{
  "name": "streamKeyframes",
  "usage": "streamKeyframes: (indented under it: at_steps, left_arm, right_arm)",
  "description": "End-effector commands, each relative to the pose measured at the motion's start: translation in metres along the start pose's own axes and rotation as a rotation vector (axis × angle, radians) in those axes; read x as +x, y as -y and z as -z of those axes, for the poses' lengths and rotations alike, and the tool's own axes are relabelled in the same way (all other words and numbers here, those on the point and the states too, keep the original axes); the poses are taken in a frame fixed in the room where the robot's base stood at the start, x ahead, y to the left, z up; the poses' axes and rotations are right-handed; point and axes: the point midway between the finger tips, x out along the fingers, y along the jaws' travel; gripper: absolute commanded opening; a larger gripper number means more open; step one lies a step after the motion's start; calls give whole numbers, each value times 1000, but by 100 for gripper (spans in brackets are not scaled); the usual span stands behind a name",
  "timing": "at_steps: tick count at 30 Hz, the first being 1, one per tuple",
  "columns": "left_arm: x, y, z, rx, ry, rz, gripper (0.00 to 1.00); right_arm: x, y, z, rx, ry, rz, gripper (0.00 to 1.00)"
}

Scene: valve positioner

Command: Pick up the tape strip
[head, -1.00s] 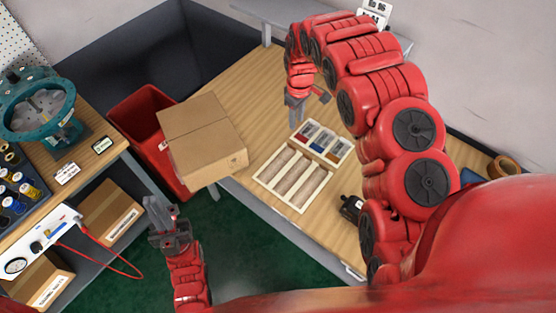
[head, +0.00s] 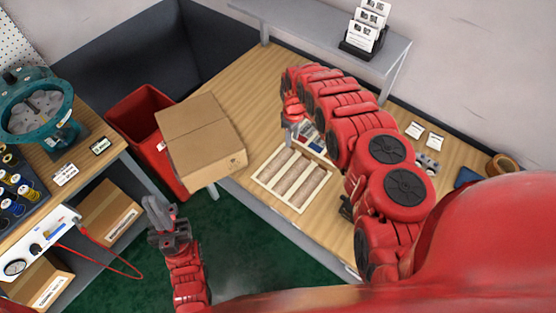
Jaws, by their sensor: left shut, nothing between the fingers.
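I cannot single out a tape strip in the head view. A roll of brown tape (head: 503,164) sits at the right end of the wooden table. My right gripper (head: 292,132) points down beside the small parts tray (head: 318,147), whose far part my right arm hides. Its fingers are small and partly hidden, so I cannot tell their opening or whether they touch anything. My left gripper (head: 158,212) is shut and empty, above the green floor, away from the table.
A cream tray (head: 291,176) with long compartments lies on the wooden table. A cardboard box (head: 201,140) stands left of it, beside a red bin (head: 147,125). A grey shelf (head: 325,30) with a card holder (head: 364,30) is at the back.

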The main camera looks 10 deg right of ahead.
Motion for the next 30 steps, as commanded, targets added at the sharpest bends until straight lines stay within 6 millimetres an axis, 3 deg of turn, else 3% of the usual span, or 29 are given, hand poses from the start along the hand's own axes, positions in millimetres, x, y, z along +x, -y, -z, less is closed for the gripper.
streamKeyframes:
  at_steps: [8, 13, 24, 25, 30]
  left_arm:
    - [5, 0, 1, 0, 0, 0, 0]
    - [-9, 0, -2, 0, 0, 0, 0]
    - [-10, 0, -2, 0, 0, 0, 0]
    - [-10, 0, -2, 0, 0, 0, 0]
    - [-10, 0, -2, 0, 0, 0, 0]
  right_arm:
    - [16, 2, 4, -1, 2, 1, 39]
    - [34, 0, 5, -1, 0, 0, 39]
    - [37, 0, 5, -1, 1, 0, 39]
    - [37, 0, 5, -1, 1, 0, 37]
    - [37, 0, 5, -1, 1, 0, 6]
